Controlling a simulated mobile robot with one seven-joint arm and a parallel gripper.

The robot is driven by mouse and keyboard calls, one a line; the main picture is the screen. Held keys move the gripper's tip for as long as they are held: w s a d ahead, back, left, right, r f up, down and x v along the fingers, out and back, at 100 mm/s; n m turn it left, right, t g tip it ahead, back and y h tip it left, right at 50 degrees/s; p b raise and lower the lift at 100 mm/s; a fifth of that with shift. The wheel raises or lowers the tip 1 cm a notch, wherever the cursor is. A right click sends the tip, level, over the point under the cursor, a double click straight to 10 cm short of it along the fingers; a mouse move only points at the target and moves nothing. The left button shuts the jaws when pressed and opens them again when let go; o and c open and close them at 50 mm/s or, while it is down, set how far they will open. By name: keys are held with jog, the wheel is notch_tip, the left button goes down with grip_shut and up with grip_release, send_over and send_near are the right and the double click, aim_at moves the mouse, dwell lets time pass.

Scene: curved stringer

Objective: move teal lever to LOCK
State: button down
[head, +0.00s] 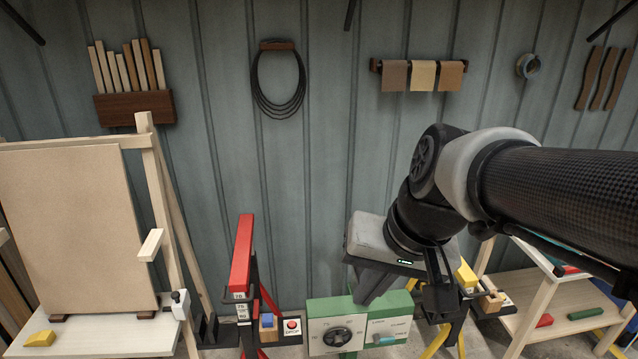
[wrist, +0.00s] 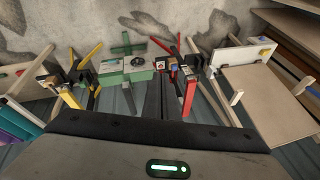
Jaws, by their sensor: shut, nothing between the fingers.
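The teal lever (head: 385,340) is a small teal bar on the right white panel of the green box (head: 335,304) at the bottom of the head view. It lies roughly level. Small words are printed around it, too small to read surely. My gripper (head: 364,299) is shut and empty, pointing down above and behind the green box, apart from the lever as far as I can tell. In the wrist view, my shut fingers (wrist: 157,82) reach toward the green box (wrist: 118,78), and the lever cannot be made out clearly.
A black dial (head: 338,336) sits on the box's left panel. Left stands a red-framed stand with a raised red bar (head: 242,256) and a red button (head: 292,325). Right is a yellow-legged stand (head: 466,277) with a dark bracket. A board on an easel (head: 70,230) fills the far left.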

jog(key=w+a+f+m+y+b, duration=0.3)
jog(key=w+f+m+y+b, duration=0.35)
jog(key=w+f, duration=1.05)
jog(key=w+d+f+m+t+y+b, duration=0.1)
jog(key=w+d+f+m+t+b, duration=0.2)
jog(key=w+f, duration=0.4)
jog(key=w+d+f+m+t+y+b, duration=0.1)
jog(key=w+d+f+m+b, duration=0.25)
jog(key=f+m, duration=0.45)
jog(key=w+d+f+m+t+h+b, duration=0.1)
jog(key=w+d+f+m+t+b, duration=0.3)
jog(key=f, duration=0.6)
jog(key=w+d+f+m+t+h+p, duration=0.1)
jog(key=d+f+m+h, duration=0.1)
jog(key=d+f, duration=0.55)
jog(key=s+d+f+m+h+b, duration=0.1)
jog(key=s+d+f+m+h, duration=0.1)
jog(key=f, duration=0.6)
jog(key=s+d+f+m+t+h+b, duration=0.1)
jog(key=s+d+f+m+h+b, duration=0.1)
jog(key=f, duration=0.6)
jog(key=s+d+f+m+h+b, duration=0.1)
jog(key=s+d+f+m+h, duration=0.1)
jog(key=f+m, duration=0.4)
notch_tip(320, 180, down, 3)
jog(key=shift+d+f+h, duration=0.1)
jog(key=shift+d+h, duration=0.55)
jog(key=shift+d, duration=0.5)
jog(key=shift+w, duration=0.15)
